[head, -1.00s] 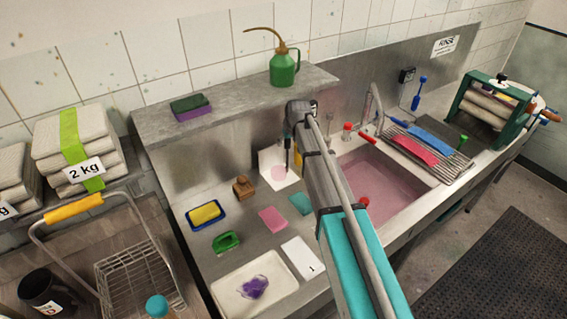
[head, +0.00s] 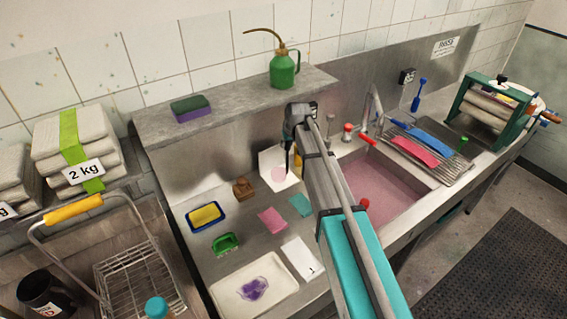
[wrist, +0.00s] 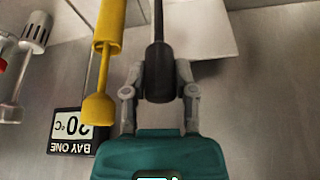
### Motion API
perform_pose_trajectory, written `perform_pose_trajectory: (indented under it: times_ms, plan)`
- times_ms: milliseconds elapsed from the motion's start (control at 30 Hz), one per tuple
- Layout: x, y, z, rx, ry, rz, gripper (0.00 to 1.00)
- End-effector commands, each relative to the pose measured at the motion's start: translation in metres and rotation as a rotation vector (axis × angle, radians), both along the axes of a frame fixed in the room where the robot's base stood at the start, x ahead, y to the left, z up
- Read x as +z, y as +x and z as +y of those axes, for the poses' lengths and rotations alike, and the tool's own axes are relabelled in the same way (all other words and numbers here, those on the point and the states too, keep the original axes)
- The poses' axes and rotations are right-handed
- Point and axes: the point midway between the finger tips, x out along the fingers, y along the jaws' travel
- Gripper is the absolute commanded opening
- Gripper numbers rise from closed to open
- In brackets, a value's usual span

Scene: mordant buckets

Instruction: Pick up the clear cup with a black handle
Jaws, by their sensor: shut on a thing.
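My gripper (wrist: 159,78) is shut on a black handle (wrist: 158,72), with one grey finger on each side of it in the wrist view. A thin dark rod runs from the handle out of the top of that view. The clear cup itself I cannot make out in the wrist view. In the head view my gripper (head: 289,130) is above the back of the counter, left of the sink.
A yellow-handled tool (wrist: 105,45) stands close beside my gripper. A sign (wrist: 73,132) is near it. The pink-filled sink (head: 385,187) lies to the right. A shelf (head: 235,98) with a green oil can (head: 284,68) is behind. Sponges and a white tray (head: 222,290) occupy the left counter.

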Motion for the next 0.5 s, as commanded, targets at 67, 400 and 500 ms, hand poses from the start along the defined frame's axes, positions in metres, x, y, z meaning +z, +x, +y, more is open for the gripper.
perform_pose_trajectory:
  times_ms: [67,400,500]
  plan:
    - [0.0,0.0,0.0,0.0,0.0,0.0,0.01]
    - [0.0,0.0,0.0001,0.0,0.0,0.0,0.0]
    - [0.0002,0.0001,0.0002,0.0,0.0,0.0,0.0]
